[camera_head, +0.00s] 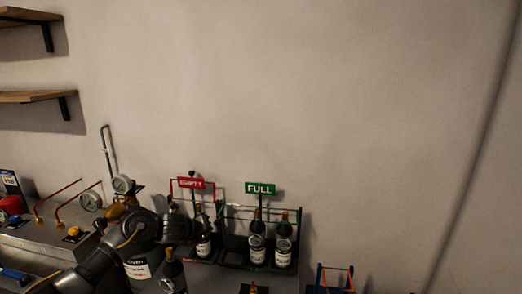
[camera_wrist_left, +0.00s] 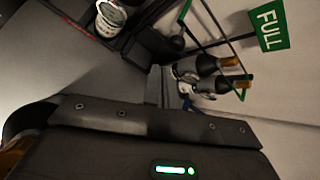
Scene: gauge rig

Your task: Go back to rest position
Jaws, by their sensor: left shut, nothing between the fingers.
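My left arm comes in from the lower left of the head view. My left gripper (camera_head: 181,229) is in front of the rack with the red EMPTY sign (camera_head: 190,183). It is shut and empty, and partly hides that rack. In the left wrist view its dark housing fills the bottom, with a lit green bar. A dark bottle (camera_head: 203,240) stands in the EMPTY rack, right of the gripper. Two dark bottles, one (camera_head: 257,243) and another (camera_head: 284,245), stand in the green rack under the FULL sign (camera_head: 261,188). My right gripper is not in view.
Another dark bottle (camera_head: 173,274) stands below the gripper. A metal bench (camera_head: 42,240) with gauges and red and orange levers is at the left. Wooden shelves (camera_head: 35,97) hang above it. A blue and orange rack (camera_head: 335,278) is at the lower right. Bare wall fills the upper right.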

